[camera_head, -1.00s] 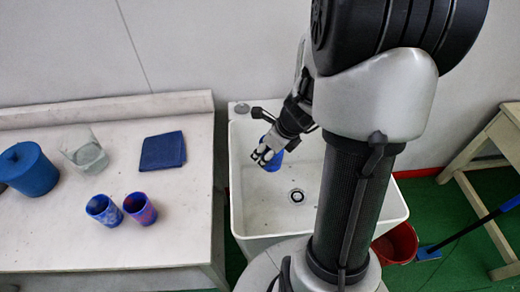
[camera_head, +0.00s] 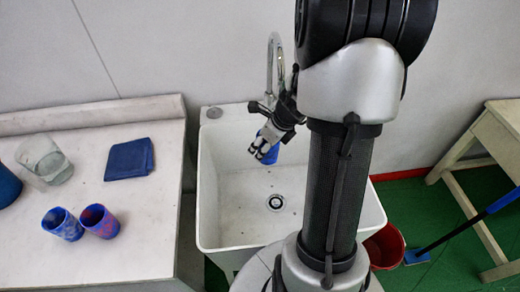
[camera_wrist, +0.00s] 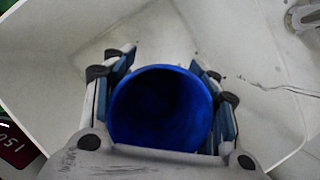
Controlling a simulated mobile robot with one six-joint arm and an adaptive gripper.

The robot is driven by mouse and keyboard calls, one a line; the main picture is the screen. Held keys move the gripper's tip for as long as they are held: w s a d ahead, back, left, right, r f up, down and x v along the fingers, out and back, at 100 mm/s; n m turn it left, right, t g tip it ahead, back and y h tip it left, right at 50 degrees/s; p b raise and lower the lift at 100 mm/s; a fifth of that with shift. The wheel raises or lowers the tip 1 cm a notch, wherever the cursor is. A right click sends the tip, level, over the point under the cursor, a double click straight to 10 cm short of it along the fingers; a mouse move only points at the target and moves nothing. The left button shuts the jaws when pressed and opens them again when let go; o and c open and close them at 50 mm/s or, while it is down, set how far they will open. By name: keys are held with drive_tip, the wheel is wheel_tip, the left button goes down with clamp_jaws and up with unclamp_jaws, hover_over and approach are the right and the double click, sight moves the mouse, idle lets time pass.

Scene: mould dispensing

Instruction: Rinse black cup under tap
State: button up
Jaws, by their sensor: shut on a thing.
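No black cup shows in these views. My gripper (camera_head: 262,152) is shut on a blue cup (camera_head: 270,157) and holds it over the back part of the white sink (camera_head: 208,195). In the wrist view the round dark-blue mouth of the cup (camera_wrist: 162,105) sits between the two finger pads. The inside is dark, and I cannot tell whether it holds anything. The tap (camera_head: 272,62), a curved chrome spout, rises behind the sink, partly hidden by my arm. I cannot tell whether water runs.
On the white table (camera_head: 150,225) at left stand two patterned blue cups (camera_head: 62,224), a clear jar (camera_head: 45,160), a folded blue cloth (camera_head: 129,158) and a blue container (camera_head: 6,186). A red bucket (camera_head: 385,248) stands right of the sink. A wooden stand (camera_head: 480,140) is further right.

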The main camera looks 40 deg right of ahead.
drive_tip(key=w+d+f+p, duration=0.1)
drive_tip(key=w+d, duration=0.3)
drive_tip(key=d, duration=0.4)
drive_tip(key=shift+f+p, duration=0.4)
drive_tip(key=shift+p, duration=0.05)
drive_tip(key=shift+w+d, duration=0.1)
idle(0.4)
drive_tip(key=shift+s+d, duration=0.3)
drive_tip(key=shift+s, duration=0.25)
drive_tip(key=shift+w+a, duration=0.1)
drive_tip(key=shift+w+a+p, duration=0.2)
drive_tip(key=shift+w+p, duration=0.2)
drive_tip(key=shift+w, duration=0.05)
drive_tip(key=shift+s+d, duration=0.1)
drive_tip(key=shift+s, duration=0.05)
drive_tip(key=shift+s+d, duration=0.2)
drive_tip(key=shift+s, duration=0.2)
